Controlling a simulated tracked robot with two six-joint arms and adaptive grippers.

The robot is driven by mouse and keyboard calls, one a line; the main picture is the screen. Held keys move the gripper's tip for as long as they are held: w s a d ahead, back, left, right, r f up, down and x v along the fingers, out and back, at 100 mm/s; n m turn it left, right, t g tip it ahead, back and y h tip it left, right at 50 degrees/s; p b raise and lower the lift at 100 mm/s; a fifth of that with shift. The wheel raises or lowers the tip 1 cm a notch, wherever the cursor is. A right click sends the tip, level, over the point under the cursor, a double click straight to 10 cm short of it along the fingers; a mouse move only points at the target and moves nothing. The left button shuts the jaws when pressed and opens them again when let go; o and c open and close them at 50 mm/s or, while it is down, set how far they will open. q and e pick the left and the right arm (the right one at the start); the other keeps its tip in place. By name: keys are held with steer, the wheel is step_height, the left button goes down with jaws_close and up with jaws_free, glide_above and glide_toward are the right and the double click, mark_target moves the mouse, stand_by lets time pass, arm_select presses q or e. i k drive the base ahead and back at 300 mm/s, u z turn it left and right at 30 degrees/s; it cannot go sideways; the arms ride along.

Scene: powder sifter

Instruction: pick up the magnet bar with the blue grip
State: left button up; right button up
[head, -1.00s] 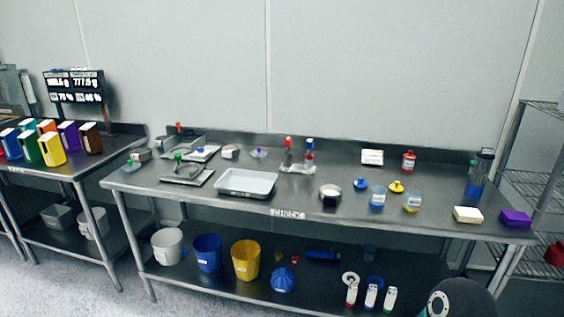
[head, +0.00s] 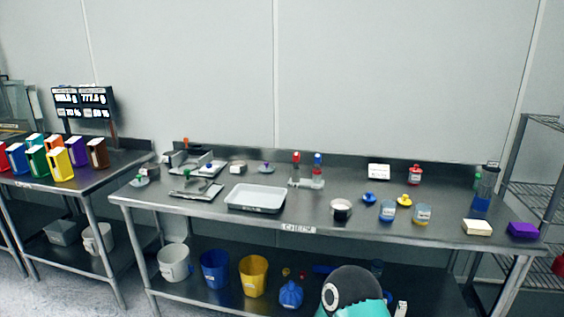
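A small bar with a blue top (head: 318,161), which looks like the magnet bar with the blue grip, stands upright in a pale rack (head: 306,184) toward the back middle of the steel table (head: 262,225). A similar bar with a red top (head: 296,160) stands just left of it in the same rack. Neither of my grippers shows in the head view. Only a rounded dark and teal part of my own arm shows at the bottom, right of centre, hiding part of the lower shelf.
A grey tray (head: 232,204) lies left of the rack's front, and a white-rimmed bowl (head: 341,209) stands to its right. Jars (head: 388,211) and a yellow-lidded item (head: 404,200) stand farther right. The tabletop directly in front of the rack is mostly clear.

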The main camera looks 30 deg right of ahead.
mark_target(317, 159)
steer(key=z, duration=0.05)
steer(key=i, duration=1.55)
steer(key=z, duration=0.9)
steer(key=k, duration=0.7)
steer(key=z, duration=0.15)
steer(key=i, duration=0.8)
steer(key=u, duration=0.1)
